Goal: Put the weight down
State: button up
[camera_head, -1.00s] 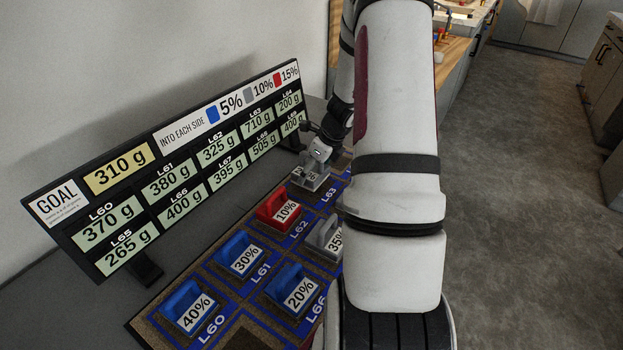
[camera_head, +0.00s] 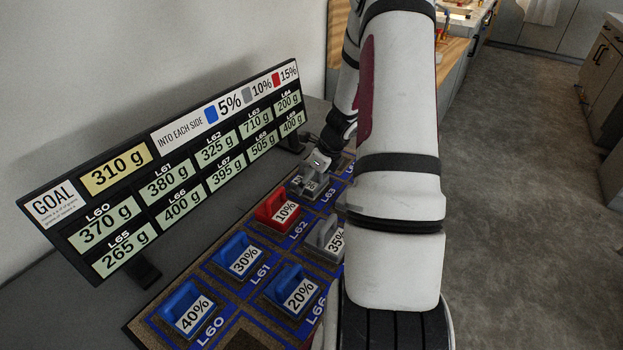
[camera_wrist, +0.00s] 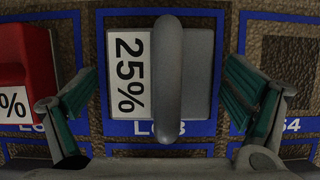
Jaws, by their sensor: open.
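A grey weight labelled 25% (camera_wrist: 190,75) sits in the blue-outlined L63 slot in the wrist view, its rounded handle upright in the middle. My gripper (camera_wrist: 168,98) is open, with one green-padded finger on each side of the weight, and both fingers are apart from the handle. In the head view the grey weight (camera_head: 306,187) is on the board just beyond the red 10% weight, under my gripper (camera_head: 318,162). My arm covers part of the board there.
A red 10% weight (camera_head: 277,211) stands in L62, left of the grey one. Blue 30% (camera_head: 238,253), 20% (camera_head: 291,289) and 40% (camera_head: 186,308) weights and a grey 35% weight (camera_head: 325,238) are nearer. The L64 slot (camera_wrist: 286,62) looks empty. A goal sign (camera_head: 170,170) stands behind the board.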

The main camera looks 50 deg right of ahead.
jog(key=a+p+v, duration=0.1)
jog(key=p+v, duration=0.1)
jog(key=v, duration=0.9)
jog(key=a+r+n+y, duration=0.1)
jog(key=a+r+n, duration=1.4)
jog(key=a, duration=0.5)
jog(key=s+a+r+n, duration=0.2)
jog(key=s+a+n, duration=0.4)
jog(key=s+n, duration=0.3)
jog(key=s+a+r+n+g+h, duration=0.1)
jog(key=s+a+r+n, duration=0.2)
jog(key=s+a+n, duration=0.4)
jog(key=s+n, duration=0.2)
jog(key=n, duration=0.1)
jog(key=shift+s+h, duration=0.2)
jog(key=shift+h, duration=0.1)
jog(key=shift+a+r, duration=0.1)
jog(key=shift+a, duration=0.05)
jog(key=shift+t, duration=0.3)
notch_tip(320, 180, up, 5)
jog(key=p, duration=0.3)
jog(key=shift+p, duration=0.4)
